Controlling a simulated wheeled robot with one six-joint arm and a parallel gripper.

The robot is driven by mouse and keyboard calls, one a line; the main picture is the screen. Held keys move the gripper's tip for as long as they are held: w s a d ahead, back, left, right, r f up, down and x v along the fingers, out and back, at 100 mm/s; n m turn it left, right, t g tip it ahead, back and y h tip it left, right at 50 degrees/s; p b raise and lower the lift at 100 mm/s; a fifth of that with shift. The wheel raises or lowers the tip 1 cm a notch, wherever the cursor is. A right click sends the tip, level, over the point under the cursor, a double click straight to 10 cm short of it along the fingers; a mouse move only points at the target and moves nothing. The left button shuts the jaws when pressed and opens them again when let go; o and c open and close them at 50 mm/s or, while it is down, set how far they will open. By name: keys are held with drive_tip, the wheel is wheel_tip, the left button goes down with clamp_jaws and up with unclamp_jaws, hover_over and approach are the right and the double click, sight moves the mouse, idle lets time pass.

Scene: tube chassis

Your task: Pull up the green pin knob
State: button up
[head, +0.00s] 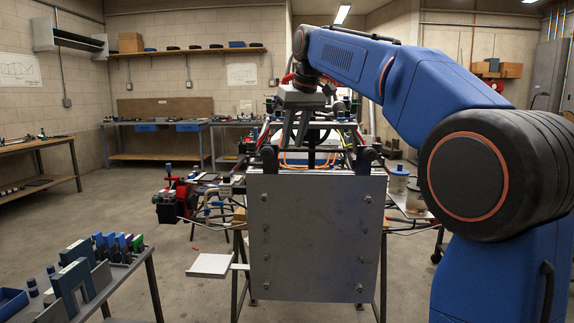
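My gripper (295,134) hangs from my blue arm with its grey fingers pointing down, over the upper part of the tube chassis (268,138). The fingers are small and seen against dark parts, so I cannot tell how far apart they are or whether anything is between them. I cannot make out a green pin knob on the chassis. A large grey metal panel (315,240) covers the near end of the chassis and hides much of what lies behind it.
A table (110,290) at the lower left carries several blocks, including a small green one (137,242). A red and black device (172,203) sticks out left of the panel. Workbenches (160,157) line the back wall. Open floor lies between.

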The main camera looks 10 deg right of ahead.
drive_tip(key=x, duration=0.9)
